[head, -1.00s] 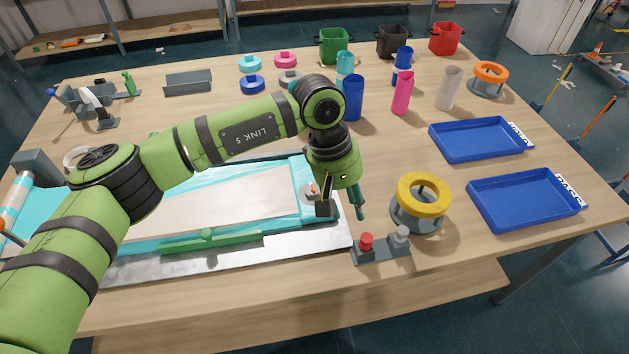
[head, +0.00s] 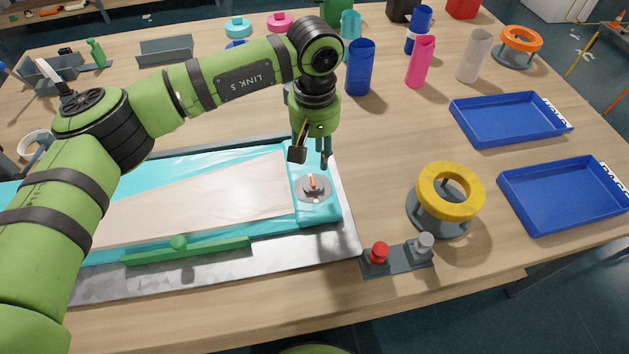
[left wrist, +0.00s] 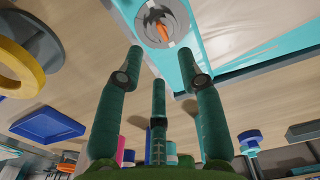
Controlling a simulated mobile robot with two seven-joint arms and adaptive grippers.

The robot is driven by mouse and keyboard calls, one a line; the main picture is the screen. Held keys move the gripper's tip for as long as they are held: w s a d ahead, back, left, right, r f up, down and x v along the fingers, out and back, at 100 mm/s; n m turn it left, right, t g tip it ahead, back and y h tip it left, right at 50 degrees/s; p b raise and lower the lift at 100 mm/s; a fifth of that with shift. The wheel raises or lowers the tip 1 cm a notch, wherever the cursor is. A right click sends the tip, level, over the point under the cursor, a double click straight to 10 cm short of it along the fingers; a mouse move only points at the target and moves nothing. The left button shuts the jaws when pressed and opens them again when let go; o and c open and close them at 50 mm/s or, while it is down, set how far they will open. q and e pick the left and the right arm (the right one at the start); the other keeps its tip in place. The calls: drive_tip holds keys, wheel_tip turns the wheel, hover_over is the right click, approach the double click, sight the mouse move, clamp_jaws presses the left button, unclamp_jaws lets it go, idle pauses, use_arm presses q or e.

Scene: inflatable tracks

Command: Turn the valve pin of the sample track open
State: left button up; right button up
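The sample track (head: 200,195) lies flat on a grey metal plate, turquoise with a beige middle strip. At its right end is a round grey valve (head: 313,195) with a small orange pin (head: 312,182). In the left wrist view the orange pin (left wrist: 163,31) sits in the valve's centre, near the top edge. My left gripper (head: 312,156) is above the table, just behind the valve in the head view, pointing down. In the left wrist view its three dark green fingers (left wrist: 159,60) are spread and empty, apart from the pin. My right gripper is not in view.
A yellow-ringed stand (head: 450,190) and a small block with red and grey knobs (head: 397,255) stand right of the track. Two blue trays (head: 560,225) lie farther right. Several coloured cups, including a blue one (head: 360,68), stand behind. A green bar (head: 187,250) lies along the track's front.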

sight(314, 180)
use_arm(q)
drive_tip(key=shift+s+f, duration=0.1)
drive_tip(key=shift+f, duration=0.4)
wheel_tip(314, 180, down, 6)
drive_tip(key=p, duration=0.2)
drive_tip(key=shift+p, duration=0.4)
drive_tip(key=shift+w+f, duration=0.2)
drive_tip(key=shift+f, duration=0.35)
clamp_jaws()
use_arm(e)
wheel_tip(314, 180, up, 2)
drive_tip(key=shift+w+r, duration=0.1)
